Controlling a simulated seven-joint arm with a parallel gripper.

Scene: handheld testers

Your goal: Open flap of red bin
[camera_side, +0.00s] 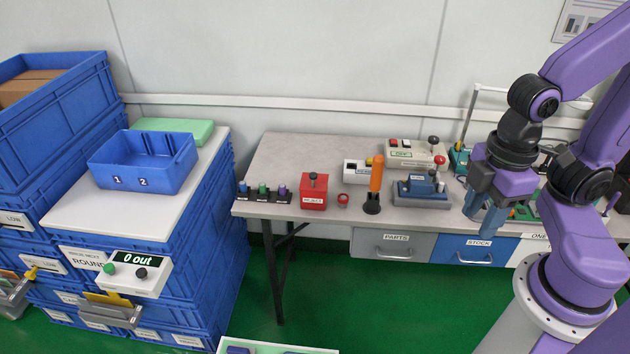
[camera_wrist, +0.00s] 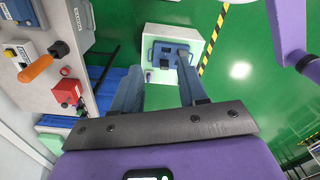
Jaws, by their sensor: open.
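The red bin (camera_side: 314,191) is a small box with a pale label on its front. It stands near the front edge of the grey bench, left of the middle. A dark knob (camera_side: 313,178) stands on its top, and its lid looks down. The red bin also shows at the left of the wrist view (camera_wrist: 68,93). My gripper (camera_side: 484,218) hangs over the right part of the bench, well to the right of the bin. In the wrist view my gripper (camera_wrist: 160,66) has its two fingers apart with nothing between them.
An orange upright handle (camera_side: 376,174) and a small red ring-shaped item (camera_side: 343,199) stand right of the bin. Several coloured knobs (camera_side: 263,190) stand left of it. A blue-grey device (camera_side: 422,189) lies between handle and gripper. Drawers (camera_side: 393,244) sit below the bench.

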